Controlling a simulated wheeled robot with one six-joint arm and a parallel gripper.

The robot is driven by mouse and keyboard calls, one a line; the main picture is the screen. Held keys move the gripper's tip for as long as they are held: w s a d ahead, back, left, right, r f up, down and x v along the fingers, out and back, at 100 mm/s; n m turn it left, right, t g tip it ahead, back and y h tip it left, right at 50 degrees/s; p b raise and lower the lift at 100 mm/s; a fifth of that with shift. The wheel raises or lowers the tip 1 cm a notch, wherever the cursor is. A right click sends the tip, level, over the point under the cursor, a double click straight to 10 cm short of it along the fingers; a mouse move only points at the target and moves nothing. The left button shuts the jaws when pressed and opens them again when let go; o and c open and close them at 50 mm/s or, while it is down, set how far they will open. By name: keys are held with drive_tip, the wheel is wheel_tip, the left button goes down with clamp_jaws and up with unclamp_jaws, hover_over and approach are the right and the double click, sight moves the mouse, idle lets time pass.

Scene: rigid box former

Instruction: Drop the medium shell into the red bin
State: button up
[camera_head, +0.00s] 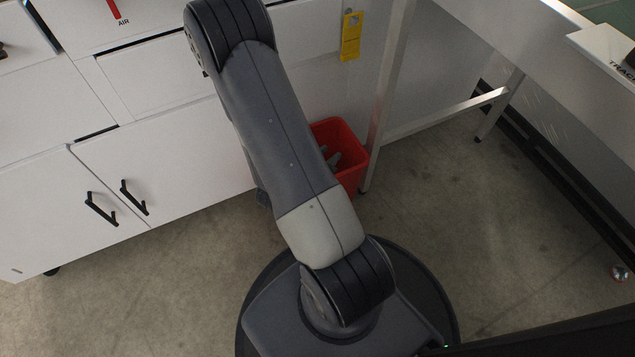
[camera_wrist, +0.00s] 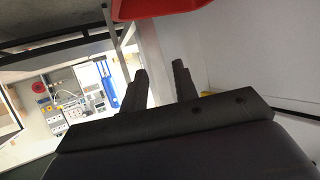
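The red bin (camera_head: 352,175) stands on the floor by the white cabinet, partly behind my arm in the head view. A red surface, likely the bin, also shows at the top of the wrist view (camera_wrist: 155,8). Small grey-green shapes show inside the bin's opening; I cannot tell what they are. My gripper (camera_wrist: 160,70) shows in the wrist view with its two dark fingers apart and nothing visible between them. In the head view it is hidden behind my arm. I cannot make out a medium shell in either view.
The white cabinet (camera_head: 60,185) with black handles fills the left. A metal table leg (camera_head: 385,95) stands right beside the bin. A yellow tag (camera_head: 350,37) hangs above it. A white table (camera_head: 500,40) is at upper right. The floor (camera_head: 450,210) right of the bin is clear.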

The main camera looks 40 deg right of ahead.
drive_tip(key=shift+p+v, duration=0.4)
drive_tip(key=shift+v, duration=1.4)
drive_tip(key=r+b+x, duration=0.1)
drive_tip(key=r+x, duration=0.1)
drive_tip(key=x, duration=0.8)
drive_tip(key=shift+d, duration=0.35)
drive_tip(key=shift+w+f+b, duration=0.1)
drive_tip(key=shift+f+b, duration=0.05)
drive_tip(key=shift+b, duration=0.2)
